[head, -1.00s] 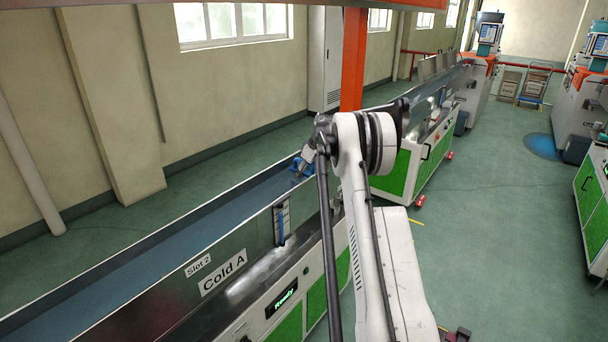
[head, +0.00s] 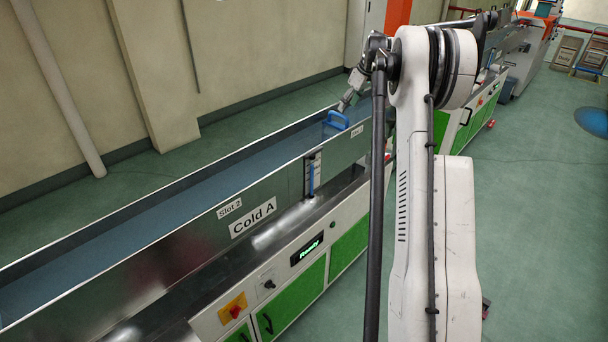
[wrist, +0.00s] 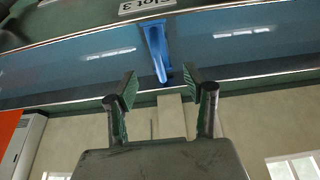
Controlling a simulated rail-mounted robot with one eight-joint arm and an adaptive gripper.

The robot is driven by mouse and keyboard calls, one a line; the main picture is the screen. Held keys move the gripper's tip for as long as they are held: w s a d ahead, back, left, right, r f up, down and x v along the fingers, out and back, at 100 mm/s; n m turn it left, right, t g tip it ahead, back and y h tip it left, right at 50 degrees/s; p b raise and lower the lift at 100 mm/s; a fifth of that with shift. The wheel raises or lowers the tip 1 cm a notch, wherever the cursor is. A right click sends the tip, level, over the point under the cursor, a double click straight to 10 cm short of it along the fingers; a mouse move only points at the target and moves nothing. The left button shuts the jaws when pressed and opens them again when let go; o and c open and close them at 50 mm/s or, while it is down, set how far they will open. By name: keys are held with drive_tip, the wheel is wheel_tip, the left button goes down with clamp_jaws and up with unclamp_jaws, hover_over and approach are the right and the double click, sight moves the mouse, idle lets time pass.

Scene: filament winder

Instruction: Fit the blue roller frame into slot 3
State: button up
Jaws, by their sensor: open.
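The blue roller frame (head: 337,120) sits in the long water trough (head: 225,160), across its width. In the wrist view the blue frame (wrist: 156,50) lines up with the "Slot 3" label (wrist: 150,6) on the trough's wall. In the head view this label (head: 357,131) is small, beside the arm. My gripper (wrist: 160,88) is open and empty, its two fingers apart with the frame's near end just beyond them. In the head view my gripper (head: 347,102) is just above and right of the frame. How deep the frame is seated is hidden.
The "Slot 2" label (head: 230,208) and "Cold A" label (head: 253,218) are on the trough's front wall. A blue-marked gauge (head: 311,175) is fixed there too. The wall with a pillar (head: 150,75) stands behind the trough.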

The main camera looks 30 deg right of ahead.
drive_tip(key=s+a+r, duration=0.4)
drive_tip(key=a+r, duration=0.1)
drive_tip(key=a, duration=0.5)
drive_tip(key=s+a+r+m+t+h, duration=0.1)
drive_tip(key=s+a+r, duration=0.35)
drive_tip(key=a, duration=0.65)
drive_tip(key=s+a+r, duration=0.4)
drive_tip(key=a+r, duration=0.1)
drive_tip(key=a, duration=0.5)
drive_tip(key=s+a+f, duration=0.3)
drive_tip(key=s+a, duration=0.3)
drive_tip(key=s, duration=0.3)
drive_tip(key=s+a+f+m+t, duration=0.1)
drive_tip(key=s+a+f, duration=0.2)
drive_tip(key=s+a, duration=0.4)
drive_tip(key=s+a+f+t, duration=0.1)
drive_tip(key=s+a+f, duration=0.3)
drive_tip(key=s+a, duration=0.3)
drive_tip(key=s, duration=0.5)
drive_tip(key=shift+m, duration=0.3)
wheel_tip(320, 180, up, 4)
drive_tip(key=p, duration=0.3)
